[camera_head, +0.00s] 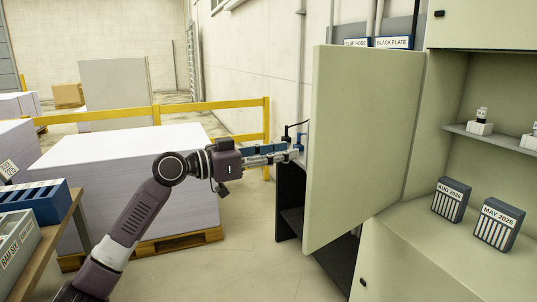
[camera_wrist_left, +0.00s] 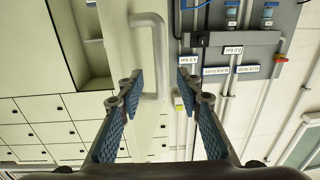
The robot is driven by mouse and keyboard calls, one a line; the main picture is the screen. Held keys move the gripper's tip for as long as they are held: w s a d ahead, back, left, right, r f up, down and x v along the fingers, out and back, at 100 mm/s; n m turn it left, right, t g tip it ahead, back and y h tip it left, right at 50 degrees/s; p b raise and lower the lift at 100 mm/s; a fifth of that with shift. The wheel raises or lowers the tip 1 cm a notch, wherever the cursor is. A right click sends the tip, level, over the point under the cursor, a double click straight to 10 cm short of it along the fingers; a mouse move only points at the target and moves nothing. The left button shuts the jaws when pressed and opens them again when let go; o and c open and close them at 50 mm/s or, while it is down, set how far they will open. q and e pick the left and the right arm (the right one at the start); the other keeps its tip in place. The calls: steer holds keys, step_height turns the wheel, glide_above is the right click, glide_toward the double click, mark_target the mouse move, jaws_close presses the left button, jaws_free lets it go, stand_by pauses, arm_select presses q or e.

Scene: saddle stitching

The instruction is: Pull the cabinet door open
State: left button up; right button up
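The pale green cabinet door (camera_head: 362,140) stands swung out from the cabinet (camera_head: 415,255) in the head view, its free edge towards the left. My left gripper (camera_head: 297,151) is at that free edge, partly hidden behind the door. In the left wrist view, a grey bar handle (camera_wrist_left: 158,45) runs on the pale door panel (camera_wrist_left: 118,35). My left gripper (camera_wrist_left: 158,84) is open there, with the handle's lower part between its spread fingers. I see a gap on both sides of the handle. The handle is hidden in the head view. My right gripper is not in view.
Inside the cabinet are a shelf (camera_head: 500,138) and dated boxes (camera_head: 452,200). A paper stack on a pallet (camera_head: 150,247) and a yellow rail (camera_head: 210,105) are left. Bare floor (camera_head: 255,270) lies between.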

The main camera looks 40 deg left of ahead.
arm_select(q)
steer(key=shift+v, duration=1.85)
